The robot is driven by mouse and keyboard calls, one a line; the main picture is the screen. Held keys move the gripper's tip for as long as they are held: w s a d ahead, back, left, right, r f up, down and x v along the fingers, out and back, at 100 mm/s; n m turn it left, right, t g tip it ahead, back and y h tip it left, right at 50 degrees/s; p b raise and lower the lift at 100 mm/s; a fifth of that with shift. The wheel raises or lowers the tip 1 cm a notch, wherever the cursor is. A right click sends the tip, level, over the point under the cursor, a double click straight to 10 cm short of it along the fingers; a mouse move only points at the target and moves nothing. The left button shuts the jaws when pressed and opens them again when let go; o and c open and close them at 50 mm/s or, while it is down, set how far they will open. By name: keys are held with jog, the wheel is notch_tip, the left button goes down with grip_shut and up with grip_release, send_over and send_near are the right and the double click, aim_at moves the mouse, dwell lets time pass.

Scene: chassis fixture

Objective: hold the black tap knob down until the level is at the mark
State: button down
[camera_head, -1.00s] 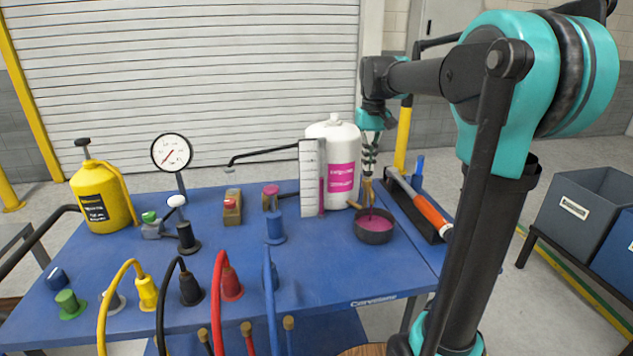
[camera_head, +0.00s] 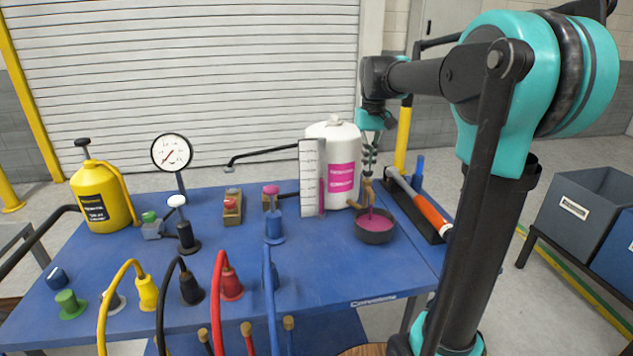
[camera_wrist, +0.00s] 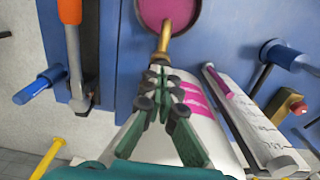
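The white tank (camera_head: 328,150) with pink labels stands at the back right of the bench. Its brass tap (camera_wrist: 178,45) points over a dark pan (camera_head: 374,236) holding pink liquid. A pink stream runs from the spout into the pan. A white scale board (camera_head: 308,180) with a pink level column (camera_head: 322,195) stands beside the tank; it also shows in the wrist view (camera_wrist: 258,125). I cannot make out the mark. My gripper (camera_wrist: 157,74) points down at the tap with its fingertips together. The black knob is hidden at the fingertips; I cannot see the contact itself.
A black tray (camera_head: 412,212) with an orange-handled tool (camera_head: 430,213) lies right of the pan. A yellow jug (camera_head: 98,200), a round gauge (camera_head: 172,153) and several hose fittings stand to the left. The bench's front right corner is fairly clear.

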dwell(0.3)
jog(key=shift+r, duration=3.55)
jog(key=shift+s, duration=0.1)
